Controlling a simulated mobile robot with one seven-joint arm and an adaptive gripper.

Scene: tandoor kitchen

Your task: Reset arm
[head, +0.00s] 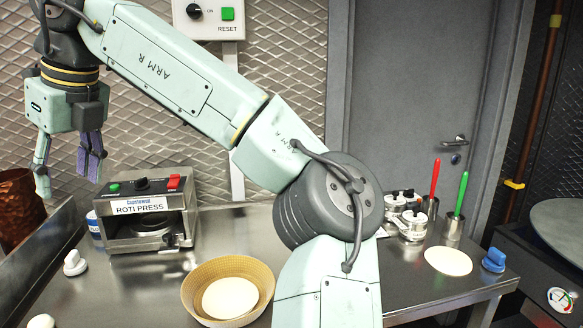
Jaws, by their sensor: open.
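My gripper (66,168) hangs at the left of the head view, fingers pointing down. It is open and empty, with a pale green finger on the left and a purple-padded finger on the right. It is in front of the patterned metal wall, above and left of the roti press (145,215). My arm runs from the bottom centre up through the large grey joint to the upper left, covering part of the counter and wall. A control box with a green RESET button (228,14) is on the wall at the top, beside my arm.
A copper pot (20,205) stands at left.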

